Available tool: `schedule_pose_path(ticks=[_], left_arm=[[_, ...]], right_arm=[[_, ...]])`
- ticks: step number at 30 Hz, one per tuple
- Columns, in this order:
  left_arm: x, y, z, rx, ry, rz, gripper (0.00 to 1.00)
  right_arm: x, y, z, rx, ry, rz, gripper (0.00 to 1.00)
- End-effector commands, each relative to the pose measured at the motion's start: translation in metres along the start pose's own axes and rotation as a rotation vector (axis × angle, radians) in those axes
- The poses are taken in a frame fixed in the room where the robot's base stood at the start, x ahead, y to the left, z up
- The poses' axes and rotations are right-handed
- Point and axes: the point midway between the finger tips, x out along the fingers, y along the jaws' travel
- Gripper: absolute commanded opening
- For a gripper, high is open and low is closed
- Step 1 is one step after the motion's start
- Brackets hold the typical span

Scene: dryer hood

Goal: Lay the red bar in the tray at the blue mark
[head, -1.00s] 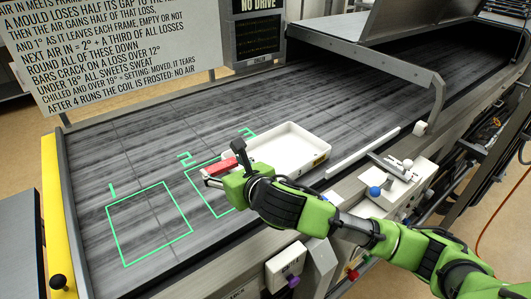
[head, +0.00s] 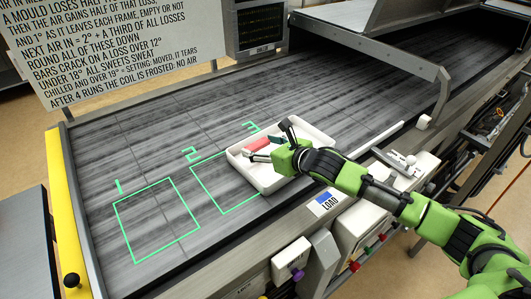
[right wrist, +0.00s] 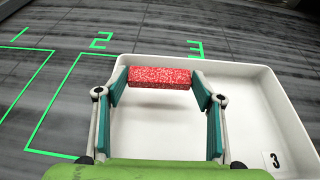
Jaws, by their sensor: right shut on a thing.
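The red bar (head: 257,144) is speckled and block-shaped. My right gripper (head: 268,150) is shut on it, with a finger at each end of the bar in the right wrist view (right wrist: 161,78). The white, shallow tray (head: 248,174) lies on the dark belt beneath the gripper. In the right wrist view the bar shows over the far left part of the tray (right wrist: 255,105); whether it touches the floor I cannot tell. A tag with a 3 is on the tray. I see no blue mark inside the tray. My left gripper is not in view.
Green outlined frames numbered 1 (head: 158,222), 2 and 3 mark the belt; the tray covers much of 3. A metal hood (head: 400,28) stands behind at right. A blue and white LOAD label (head: 328,202) is on the front edge. The belt at left is clear.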

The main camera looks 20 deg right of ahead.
Motion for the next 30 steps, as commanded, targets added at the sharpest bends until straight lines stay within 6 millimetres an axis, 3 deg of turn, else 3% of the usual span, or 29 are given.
schedule_pose_path(ticks=[7, 13, 24, 25, 26, 30], left_arm=[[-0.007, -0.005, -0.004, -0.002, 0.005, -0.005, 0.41], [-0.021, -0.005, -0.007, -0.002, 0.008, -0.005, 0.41], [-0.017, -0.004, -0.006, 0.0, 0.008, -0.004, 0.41], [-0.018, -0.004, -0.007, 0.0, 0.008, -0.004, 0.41], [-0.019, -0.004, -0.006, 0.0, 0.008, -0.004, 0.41], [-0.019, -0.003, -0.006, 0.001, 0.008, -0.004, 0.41]], right_arm=[[0.005, -0.016, -0.018, 0.003, 0.002, -0.001, 0.41], [0.015, -0.013, -0.04, 0.003, 0.0, 0.002, 0.41], [0.018, -0.014, -0.046, -0.001, -0.001, 0.001, 0.41], [0.018, -0.014, -0.045, 0.0, -0.001, 0.001, 0.7], [0.018, -0.013, -0.045, 0.0, -0.001, 0.001, 0.77], [0.017, -0.013, -0.045, 0.0, -0.001, 0.001, 0.79]])
